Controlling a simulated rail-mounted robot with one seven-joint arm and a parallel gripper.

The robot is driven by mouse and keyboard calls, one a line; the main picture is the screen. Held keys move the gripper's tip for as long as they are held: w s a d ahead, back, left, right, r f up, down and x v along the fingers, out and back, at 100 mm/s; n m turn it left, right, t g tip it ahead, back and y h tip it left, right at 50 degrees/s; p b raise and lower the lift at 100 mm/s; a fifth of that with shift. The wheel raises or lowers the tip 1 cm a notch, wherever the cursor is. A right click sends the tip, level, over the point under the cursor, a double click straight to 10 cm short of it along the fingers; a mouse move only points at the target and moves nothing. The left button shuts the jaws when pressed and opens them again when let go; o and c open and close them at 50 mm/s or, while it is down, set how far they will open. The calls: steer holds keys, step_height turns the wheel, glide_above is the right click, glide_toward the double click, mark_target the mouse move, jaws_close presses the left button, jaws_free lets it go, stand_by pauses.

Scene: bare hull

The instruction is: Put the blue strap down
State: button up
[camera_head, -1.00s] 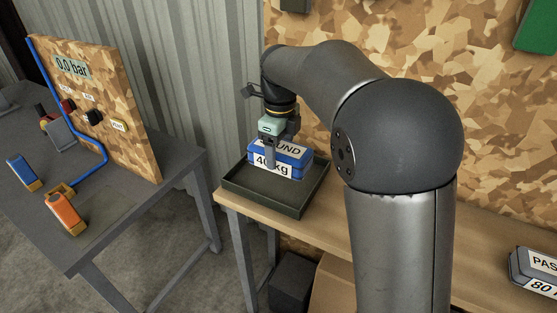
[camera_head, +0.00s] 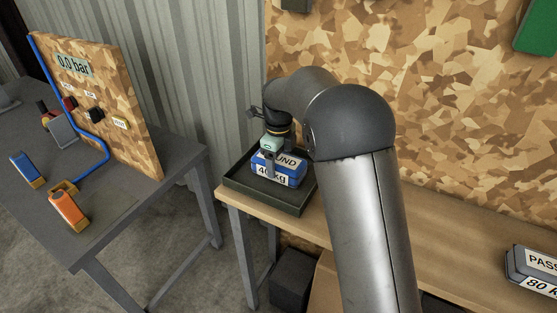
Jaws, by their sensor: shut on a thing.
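The blue strap (camera_head: 289,179) is a blue block with white labels, one reading "40 kg" and one ending in "UND". It is in or just above the dark tray (camera_head: 238,187) at the left end of the wooden bench. My gripper (camera_head: 271,161) points down and is shut on it from above. One finger shows against the near side of the strap; the other finger is hidden. I cannot tell whether the strap's underside touches the tray floor.
A grey block (camera_head: 531,267) labelled "PASS" and "80 k" lies on the wooden bench (camera_head: 440,240) at right. The grey table (camera_head: 115,185) at left holds a blue device (camera_head: 26,169), an orange device (camera_head: 68,212) and a panel (camera_head: 120,95) reading "0.0 bar". Bench between tray and grey block looks clear.

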mark_target(279, 158)
steer(key=o, duration=1.2)
steer(key=shift+f, duration=0.15)
steer(key=shift+o, duration=0.2)
step_height(279, 158, up, 12)
steer(key=s+d+n, duration=0.6)
steer(key=s, duration=0.1)
steer(key=s+d+f+n, duration=0.3)
steer(key=s+n, duration=0.3)
steer(key=s, duration=0.2)
steer(key=s+d+f+n, duration=0.3)
steer(key=s+n, duration=0.3)
steer(key=s, duration=0.3)
steer(key=s+d+f+n, duration=0.3)
steer(key=s+d+n, duration=0.1)
steer(key=s, duration=0.5)
steer(key=shift+s+f+n, duration=0.15)
steer(key=shift+s+n, duration=0.05)
steer(key=shift+n, duration=0.7)
steer(key=shift+d, duration=0.1)
